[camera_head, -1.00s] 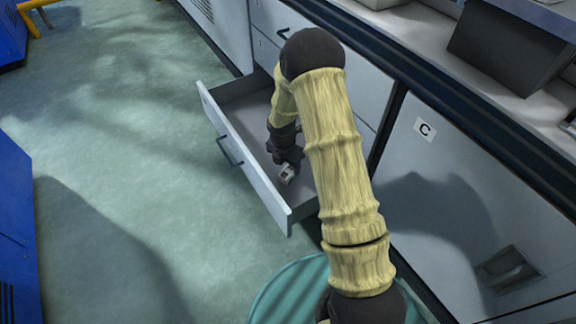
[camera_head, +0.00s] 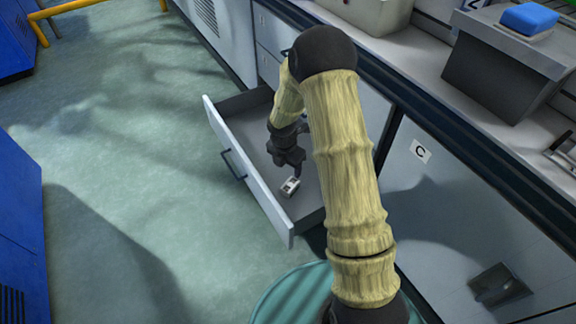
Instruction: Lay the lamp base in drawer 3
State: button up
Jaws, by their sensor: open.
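An open drawer (camera_head: 252,187) is pulled out from the cabinet under the counter. I cannot read a number on it. A small pale metallic piece (camera_head: 289,187), which looks like the lamp base, lies on the drawer floor near the front panel. My gripper (camera_head: 295,172) is inside the drawer's opening, just above and behind the small piece. Its jaws are open, and a small gap seems to show between them and the piece. My arm hides the right rear of the drawer.
The counter (camera_head: 426,71) runs along the right, with a grey box (camera_head: 500,75) and a blue block (camera_head: 528,18) on it. A cabinet door marked C (camera_head: 421,152) is right of my arm. Blue cabinets (camera_head: 20,220) stand at the left. The floor between is clear.

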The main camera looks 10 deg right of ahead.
jog(key=s+d+r+m+t+y, duration=0.1)
jog(key=s+r+m, duration=1.7)
jog(key=m, duration=0.8)
jog(key=shift+s+t, duration=0.3)
jog(key=shift+s, duration=0.7)
